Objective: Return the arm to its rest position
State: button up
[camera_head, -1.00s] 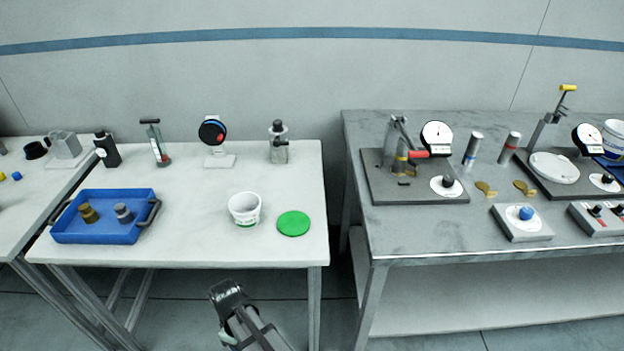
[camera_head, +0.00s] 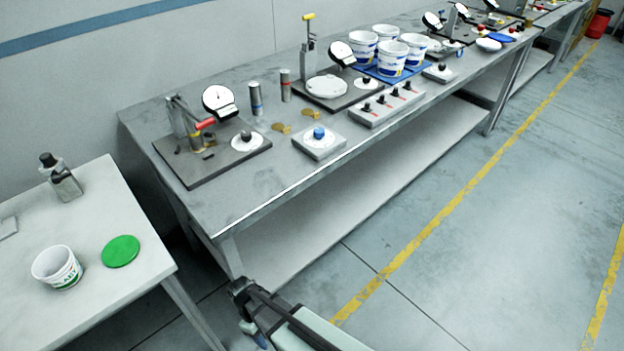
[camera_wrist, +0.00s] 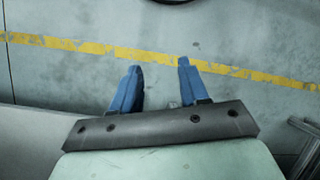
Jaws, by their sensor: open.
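My gripper (camera_wrist: 160,80) shows in the wrist view with its two blue fingers spread apart and nothing between them. Beneath it are bare grey floor and a yellow line (camera_wrist: 230,72). In the head view my arm reaches up from the bottom edge, in front of the tables and clear of them. The fingers themselves are not clear in the head view.
A white table (camera_head: 110,300) at left holds a white tub (camera_head: 57,267) and a green disc (camera_head: 121,251). The long grey bench (camera_head: 240,195) carries gauges, a control box (camera_head: 387,105) and several white buckets. The floor (camera_head: 480,250) at right is free.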

jog(key=w+d+f+m+g, duration=0.1)
jog(key=d+f+m, duration=0.2)
jog(key=d, duration=0.8)
jog(key=s+d+f+m+g+y, duration=0.1)
jog(key=s+d+m, duration=0.4)
jog(key=d, duration=0.6)
jog(key=s+d+f+m+g+y, duration=0.1)
jog(key=s+d+m, duration=0.4)
jog(key=d, duration=0.6)
jog(key=shift+s+f+y, duration=0.3)
jog(key=shift+f+y, duration=0.3)
jog(key=shift+f, duration=0.2)
